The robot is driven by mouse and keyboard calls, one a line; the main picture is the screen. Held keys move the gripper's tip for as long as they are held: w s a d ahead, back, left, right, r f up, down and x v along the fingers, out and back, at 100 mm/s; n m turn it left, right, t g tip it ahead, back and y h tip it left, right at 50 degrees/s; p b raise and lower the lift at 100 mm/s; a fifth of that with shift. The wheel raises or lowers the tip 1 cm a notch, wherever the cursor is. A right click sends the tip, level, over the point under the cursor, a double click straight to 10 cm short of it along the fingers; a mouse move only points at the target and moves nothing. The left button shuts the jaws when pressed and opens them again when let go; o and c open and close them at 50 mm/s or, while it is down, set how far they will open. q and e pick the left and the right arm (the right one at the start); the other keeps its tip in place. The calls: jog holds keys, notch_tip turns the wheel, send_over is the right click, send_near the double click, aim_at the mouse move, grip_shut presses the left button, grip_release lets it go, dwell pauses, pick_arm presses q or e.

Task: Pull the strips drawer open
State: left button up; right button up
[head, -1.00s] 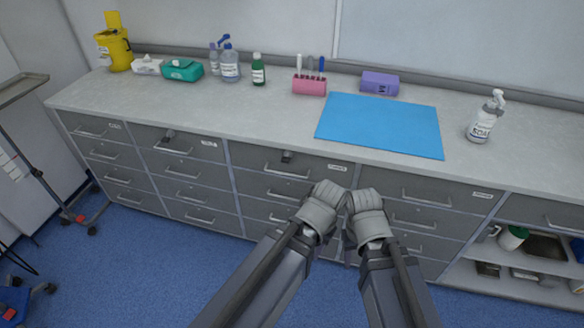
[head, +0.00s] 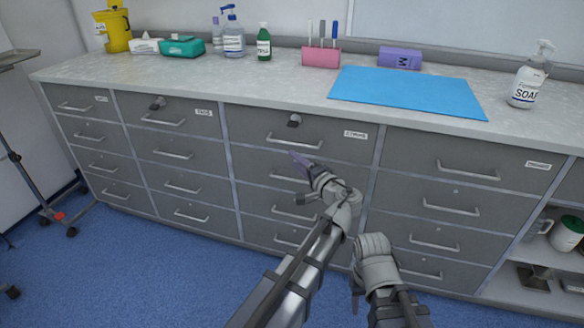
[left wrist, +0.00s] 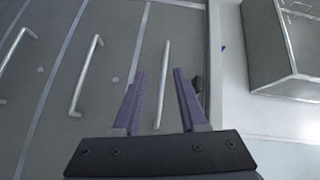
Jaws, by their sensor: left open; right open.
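The strips drawer (head: 330,152) is the top drawer of the third column, with a small, blurred label at its upper right. It looks shut, flush with its neighbours. Its bar handle (head: 293,142) also shows in the left wrist view (left wrist: 163,85), running between the two purple fingers. My left gripper (head: 300,172) is open just below and in front of this handle; in the left wrist view its fingers (left wrist: 157,75) stand apart and do not grip the bar. My right gripper (head: 362,280) is lower right, in front of the lower drawers; its fingers are mostly hidden.
A dark key or lock (head: 293,120) sticks out above the handle. The worktop (head: 290,88) overhangs the drawers and carries a blue mat (head: 405,92), a pink holder (head: 321,57) and a soap bottle (head: 527,80). Open shelves (head: 520,295) stand at right.

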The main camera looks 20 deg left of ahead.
aim_at(292, 144)
pick_arm(q)
jog(key=shift+w+a+r+m+t+y+b, duration=0.15)
jog(key=shift+w+a+m+t+b, duration=0.35)
jog(key=shift+w, duration=0.95)
jog(key=shift+w+a+m+t+y+b, duration=0.15)
jog(key=shift+w+a+t, duration=0.15)
jog(key=shift+w+a, duration=0.85)
jog(key=shift+w+a+r+m+t+y+b, duration=0.1)
jog(key=shift+w+a+m+t+b, duration=0.25)
jog(key=shift+w, duration=1.4)
pick_arm(e)
jog(key=shift+f, duration=1.95)
pick_arm(q)
jog(key=shift+c, duration=0.3)
grip_shut()
